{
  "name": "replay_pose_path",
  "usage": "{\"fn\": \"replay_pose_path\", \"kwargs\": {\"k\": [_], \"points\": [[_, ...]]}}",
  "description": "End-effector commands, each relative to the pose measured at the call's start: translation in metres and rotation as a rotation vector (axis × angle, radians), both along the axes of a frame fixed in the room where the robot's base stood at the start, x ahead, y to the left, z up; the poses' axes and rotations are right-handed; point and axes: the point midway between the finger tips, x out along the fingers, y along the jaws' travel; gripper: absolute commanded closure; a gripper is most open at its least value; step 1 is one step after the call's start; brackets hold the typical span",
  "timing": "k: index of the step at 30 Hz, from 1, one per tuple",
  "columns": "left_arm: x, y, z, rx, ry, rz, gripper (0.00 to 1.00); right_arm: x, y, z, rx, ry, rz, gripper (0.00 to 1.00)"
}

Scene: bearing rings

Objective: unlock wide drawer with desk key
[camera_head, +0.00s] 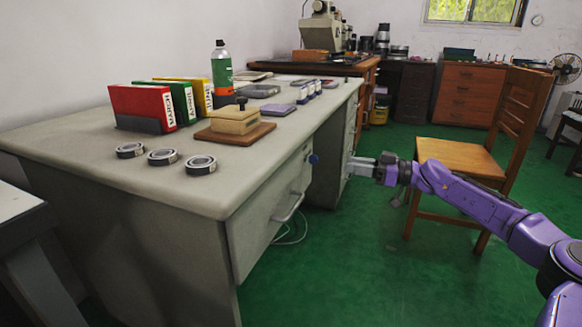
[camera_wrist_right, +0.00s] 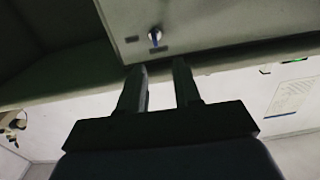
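The grey desk's wide drawer (camera_head: 262,222) is closed, with a bar handle (camera_head: 288,207) on its front. The desk key (camera_head: 314,159) shows a blue head at the upper right part of the drawer front. In the right wrist view the key (camera_wrist_right: 155,37) sits at a round lock on the pale drawer front (camera_wrist_right: 225,22). My right gripper (camera_head: 353,165) is to the right of the key and apart from it. In the wrist view its two fingers (camera_wrist_right: 160,66) are parted with nothing between them, and the key lies beyond the tips. My left gripper is not in view.
The desk top (camera_head: 225,180) holds several bearing rings (camera_head: 162,157), a wooden box (camera_head: 234,122), binders (camera_head: 142,104) and a spray can (camera_head: 222,68). A wooden chair (camera_head: 460,160) stands behind my right arm. Green floor is open in front of the desk.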

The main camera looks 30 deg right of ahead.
Motion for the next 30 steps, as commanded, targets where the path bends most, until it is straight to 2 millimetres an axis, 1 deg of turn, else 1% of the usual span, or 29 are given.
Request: {"fn": "replay_pose_path", "kwargs": {"k": [1, 2, 4, 7, 12, 15, 18, 22, 28, 29, 30], "points": [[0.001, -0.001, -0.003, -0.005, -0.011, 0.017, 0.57, -0.002, -0.010, -0.004, -0.004, -0.017, -0.020, 0.67], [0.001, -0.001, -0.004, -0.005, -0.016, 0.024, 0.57, -0.002, -0.012, -0.004, -0.008, -0.022, -0.026, 0.67], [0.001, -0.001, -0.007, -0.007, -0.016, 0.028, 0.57, 0.004, -0.009, -0.005, -0.013, -0.025, -0.030, 0.67], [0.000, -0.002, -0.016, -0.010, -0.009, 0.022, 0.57, 0.019, 0.006, -0.008, -0.014, -0.022, -0.026, 0.67], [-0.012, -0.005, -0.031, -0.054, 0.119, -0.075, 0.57, 0.050, 0.033, -0.008, -0.014, -0.021, -0.024, 0.67], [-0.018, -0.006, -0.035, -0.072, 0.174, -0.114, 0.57, 0.065, 0.046, -0.007, -0.012, -0.021, -0.023, 0.67], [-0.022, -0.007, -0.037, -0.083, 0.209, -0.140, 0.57, 0.074, 0.054, -0.005, -0.011, -0.021, -0.023, 0.67], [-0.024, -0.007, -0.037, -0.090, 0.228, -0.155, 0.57, 0.078, 0.057, -0.004, -0.009, -0.022, -0.024, 0.67], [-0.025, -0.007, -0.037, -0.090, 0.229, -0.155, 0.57, 0.078, 0.057, -0.003, -0.009, -0.022, -0.023, 0.67], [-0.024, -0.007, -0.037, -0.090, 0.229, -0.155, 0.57, 0.078, 0.057, -0.003, -0.009, -0.022, -0.024, 0.77], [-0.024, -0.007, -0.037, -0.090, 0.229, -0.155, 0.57, 0.078, 0.057, -0.003, -0.009, -0.022, -0.023, 0.90]]}}
